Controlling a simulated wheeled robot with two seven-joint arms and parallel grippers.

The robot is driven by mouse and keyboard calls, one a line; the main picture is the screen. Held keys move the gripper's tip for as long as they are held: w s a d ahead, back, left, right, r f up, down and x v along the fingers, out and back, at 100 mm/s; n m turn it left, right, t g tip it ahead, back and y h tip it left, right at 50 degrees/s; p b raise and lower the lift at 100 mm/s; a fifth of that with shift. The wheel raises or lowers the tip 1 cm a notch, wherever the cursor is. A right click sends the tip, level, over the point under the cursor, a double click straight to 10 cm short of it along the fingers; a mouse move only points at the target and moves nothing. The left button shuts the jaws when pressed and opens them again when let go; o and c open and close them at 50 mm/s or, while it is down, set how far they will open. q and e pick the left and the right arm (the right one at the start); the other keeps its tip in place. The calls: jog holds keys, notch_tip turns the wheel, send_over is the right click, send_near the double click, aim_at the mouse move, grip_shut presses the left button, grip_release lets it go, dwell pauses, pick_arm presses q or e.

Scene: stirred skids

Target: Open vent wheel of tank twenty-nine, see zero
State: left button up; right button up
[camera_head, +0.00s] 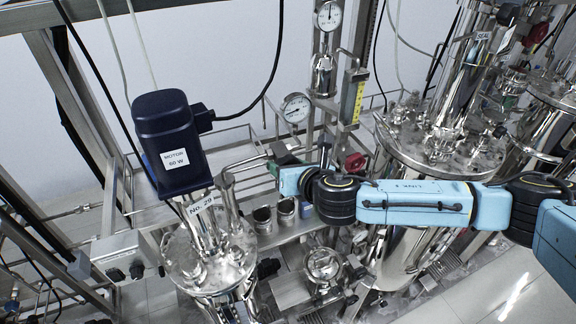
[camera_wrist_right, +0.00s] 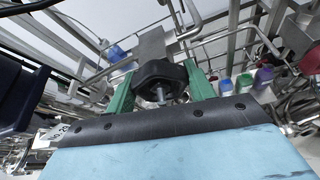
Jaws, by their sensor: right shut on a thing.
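Tank twenty-nine (camera_head: 210,262) is the steel vessel at the left in the head view, with a "No. 29" label (camera_head: 202,203) under its dark blue motor. My right gripper (camera_head: 277,155) reaches in from the right beside this tank. In the right wrist view the green fingers of my right gripper (camera_wrist_right: 160,84) are shut on a black lobed wheel (camera_wrist_right: 159,72), one finger on each side. In the head view the wheel is mostly hidden by the gripper. A round dial gauge (camera_head: 295,107) stands just above and behind the gripper; its reading is too small to tell. My left gripper is out of view.
The dark blue motor (camera_head: 168,125) rises left of my gripper. A second gauge (camera_head: 329,15) and a yellow-scaled flow tube (camera_head: 353,95) stand behind. Bottles with coloured caps (camera_wrist_right: 244,82) show in the right wrist view.

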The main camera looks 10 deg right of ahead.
jog(key=o, duration=1)
jog(key=shift+c, duration=0.2)
jog(key=b+v, duration=0.1)
jog(key=v, duration=1.2)
jog(key=shift+s+b, duration=0.25)
jog(key=shift+b, duration=0.05)
